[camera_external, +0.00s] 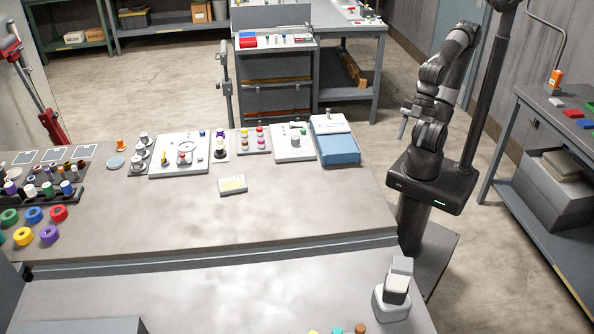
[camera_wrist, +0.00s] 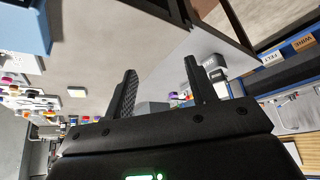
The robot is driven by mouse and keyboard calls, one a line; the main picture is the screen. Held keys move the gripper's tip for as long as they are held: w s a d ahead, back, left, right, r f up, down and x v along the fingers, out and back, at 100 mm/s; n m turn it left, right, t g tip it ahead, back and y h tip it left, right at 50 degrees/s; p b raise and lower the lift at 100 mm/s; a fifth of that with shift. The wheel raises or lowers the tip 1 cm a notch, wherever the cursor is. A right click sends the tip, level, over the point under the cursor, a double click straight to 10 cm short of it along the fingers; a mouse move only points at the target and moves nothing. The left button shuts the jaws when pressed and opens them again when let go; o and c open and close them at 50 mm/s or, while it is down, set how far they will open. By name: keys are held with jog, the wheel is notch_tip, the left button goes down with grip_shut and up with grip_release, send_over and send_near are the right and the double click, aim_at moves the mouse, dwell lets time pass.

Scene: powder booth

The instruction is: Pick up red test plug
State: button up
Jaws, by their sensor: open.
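My gripper (camera_external: 404,122) is open and empty, raised beside the right end of the main workbench (camera_external: 300,205). In the wrist view my gripper (camera_wrist: 160,70) shows two dark fingers apart with nothing between them. Small red-topped pieces stand on a grey rack (camera_external: 254,141) at the back of the bench, well to the left of my gripper. I cannot tell which small red piece is the red test plug. In the wrist view, small coloured pieces (camera_wrist: 15,85) at the left edge are too small to tell apart.
A blue box (camera_external: 334,148) stands at the bench's back right, between my gripper and the rack. White plates with fixtures (camera_external: 180,153), tape rolls (camera_external: 58,213) and a pale yellow block (camera_external: 232,185) are on the bench. Its middle right is clear. A side table (camera_external: 535,100) stands right.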

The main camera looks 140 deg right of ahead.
jog(key=w+d+r+m, duration=0.2)
jog(key=w+d+r, duration=0.1)
jog(key=w+d, duration=0.7)
jog(key=m+g+h, duration=0.2)
jog(key=m+g, duration=0.1)
jog(key=m, duration=0.2)
send_over(260, 128)
jog(key=s+a, duration=0.2)
jog(key=s, duration=0.1)
notch_tip(260, 128, down, 11)
jog(key=x, duration=1)
jog(key=shift+w+d+f, duration=0.15)
jog(key=shift+w, duration=0.1)
jog(key=shift+c, duration=0.2)
jog(key=c, duration=1)
